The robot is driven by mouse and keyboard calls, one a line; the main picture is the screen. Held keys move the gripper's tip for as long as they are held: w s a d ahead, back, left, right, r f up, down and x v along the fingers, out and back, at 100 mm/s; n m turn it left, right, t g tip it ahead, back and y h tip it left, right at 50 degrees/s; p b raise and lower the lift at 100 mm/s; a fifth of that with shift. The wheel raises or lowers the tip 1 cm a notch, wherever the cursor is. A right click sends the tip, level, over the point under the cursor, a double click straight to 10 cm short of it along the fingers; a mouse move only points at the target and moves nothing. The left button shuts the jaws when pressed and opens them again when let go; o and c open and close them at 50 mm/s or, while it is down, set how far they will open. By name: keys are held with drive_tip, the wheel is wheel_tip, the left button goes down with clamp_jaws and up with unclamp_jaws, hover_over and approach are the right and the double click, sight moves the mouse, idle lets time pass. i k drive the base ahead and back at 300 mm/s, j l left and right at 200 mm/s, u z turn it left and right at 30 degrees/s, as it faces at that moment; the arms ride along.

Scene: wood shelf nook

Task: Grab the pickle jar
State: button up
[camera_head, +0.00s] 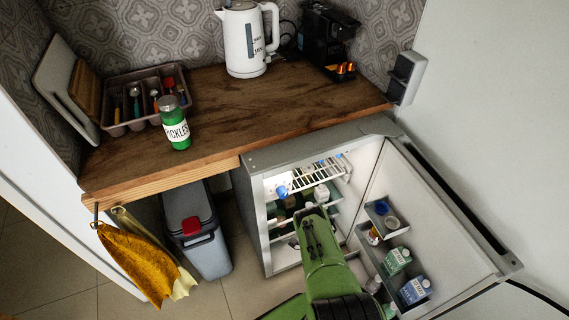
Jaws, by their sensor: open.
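The pickle jar (175,124) stands upright on the wooden counter, left of its middle. It is green with a grey-green lid and a white label reading "PICKLES". It stands just in front of the cutlery tray, whose right part it overlaps in the view. My green arm reaches up from the bottom, in front of the open fridge, well below and to the right of the jar. I cannot make out my gripper's fingers. Nothing covers the front of the jar.
The cutlery tray (117,104) and cutting boards (84,92) stand at left. A white kettle (244,40) and black coffee machine (322,40) stand behind. The fridge door (440,215) is open at right. A bin (205,250) and hanging towel (133,262) are below. The counter's middle is clear.

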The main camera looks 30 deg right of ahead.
sight(172, 115)
drive_tip(key=k+j, duration=0.25)
drive_tip(key=k, duration=0.2)
drive_tip(key=k+j, duration=0.3)
drive_tip(key=k, duration=0.2)
